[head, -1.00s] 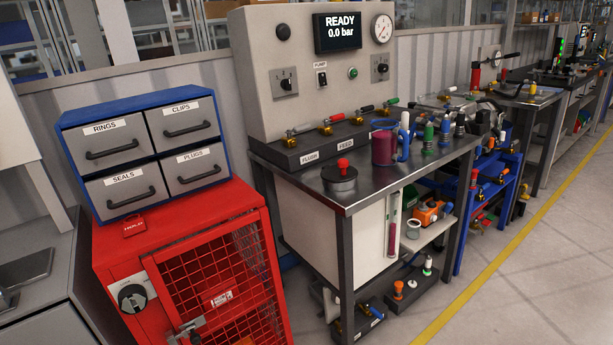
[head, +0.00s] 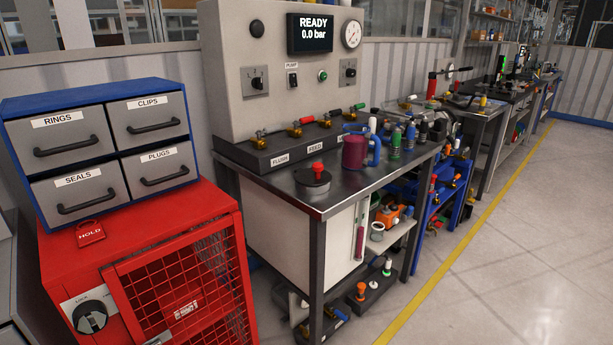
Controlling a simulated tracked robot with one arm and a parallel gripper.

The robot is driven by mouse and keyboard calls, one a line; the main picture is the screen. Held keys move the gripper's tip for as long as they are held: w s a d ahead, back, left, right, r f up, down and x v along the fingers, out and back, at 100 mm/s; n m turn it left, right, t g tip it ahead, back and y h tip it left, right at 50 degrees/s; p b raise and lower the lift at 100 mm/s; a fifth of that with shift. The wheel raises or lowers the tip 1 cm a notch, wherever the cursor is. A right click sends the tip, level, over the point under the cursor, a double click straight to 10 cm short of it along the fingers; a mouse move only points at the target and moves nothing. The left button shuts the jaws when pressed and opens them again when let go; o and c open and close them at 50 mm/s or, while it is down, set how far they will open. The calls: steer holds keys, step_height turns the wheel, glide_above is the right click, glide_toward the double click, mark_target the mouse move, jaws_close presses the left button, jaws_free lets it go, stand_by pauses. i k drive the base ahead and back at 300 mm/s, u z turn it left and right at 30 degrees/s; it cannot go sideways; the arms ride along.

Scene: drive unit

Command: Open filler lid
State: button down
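The filler lid (head: 313,177) is a round grey cap with a red knob (head: 317,167) on top. It sits flat and looks closed, at the near left part of the metal bench top (head: 345,190). The panel screen (head: 317,33) behind the bench reads READY and 0.0 bar. My gripper is not in view, so its state and its distance from the lid do not show.
A red mesh cabinet (head: 70,264) bearing a blue drawer unit (head: 60,97) stands left of the bench. A dark red jug (head: 354,153), several bottles and a valve block marked FLUSH and FEED (head: 270,153) are on the bench. Floor is clear at right.

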mark_target(315, 176)
steer(key=u, duration=0.05)
steer(key=i, duration=0.95)
steer(key=z, duration=0.05)
